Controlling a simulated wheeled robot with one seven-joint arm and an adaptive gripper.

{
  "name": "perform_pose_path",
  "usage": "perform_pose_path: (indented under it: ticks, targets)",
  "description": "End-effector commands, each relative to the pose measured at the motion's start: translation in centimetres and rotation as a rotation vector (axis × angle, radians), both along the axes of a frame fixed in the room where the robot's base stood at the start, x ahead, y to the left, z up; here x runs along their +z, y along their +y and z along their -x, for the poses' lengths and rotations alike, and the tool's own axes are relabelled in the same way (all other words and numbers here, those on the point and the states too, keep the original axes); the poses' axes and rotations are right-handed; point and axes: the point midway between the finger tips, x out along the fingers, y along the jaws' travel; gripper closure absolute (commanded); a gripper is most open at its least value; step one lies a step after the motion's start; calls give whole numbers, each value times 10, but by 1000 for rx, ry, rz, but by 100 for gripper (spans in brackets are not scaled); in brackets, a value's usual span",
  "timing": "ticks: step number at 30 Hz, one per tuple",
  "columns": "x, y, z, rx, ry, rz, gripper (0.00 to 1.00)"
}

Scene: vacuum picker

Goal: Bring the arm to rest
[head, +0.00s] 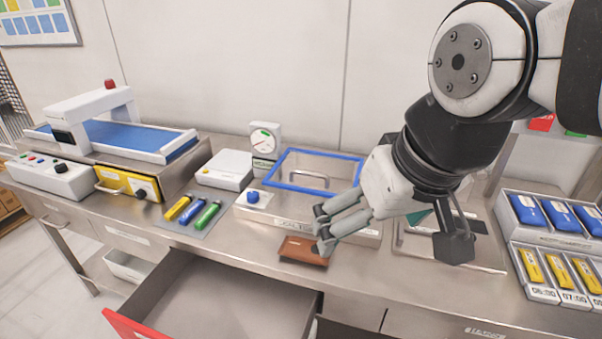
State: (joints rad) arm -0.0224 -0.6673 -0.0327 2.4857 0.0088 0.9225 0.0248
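My gripper (322,229) is in the head view at the middle right, at the end of my white and black arm. Its grey fingers point left and down over the bench, and they look spread apart with nothing between them. A brown wallet-like block (301,251) lies on the steel bench just below and left of the fingertips. One fingertip overlaps its right edge in the picture; I cannot tell whether they touch.
A steel bench (245,247) runs across the view. A blue-rimmed clear-lidded box (275,187) stands behind the gripper. A drawer (215,300) hangs open in front. Racks with blue packs (527,211) and yellow tubes (531,266) stand at right. A belt machine (120,130) stands at left.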

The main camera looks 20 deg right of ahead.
Motion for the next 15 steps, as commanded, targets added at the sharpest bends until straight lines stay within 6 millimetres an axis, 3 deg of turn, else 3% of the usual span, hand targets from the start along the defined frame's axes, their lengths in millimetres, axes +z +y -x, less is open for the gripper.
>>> perform_pose_path:
  ticks: [5, 15]
  targets:
    - [-1, -2, 16, 26, -34, 45, 0]
    - [-1, -2, 17, 29, -36, 50, 0]
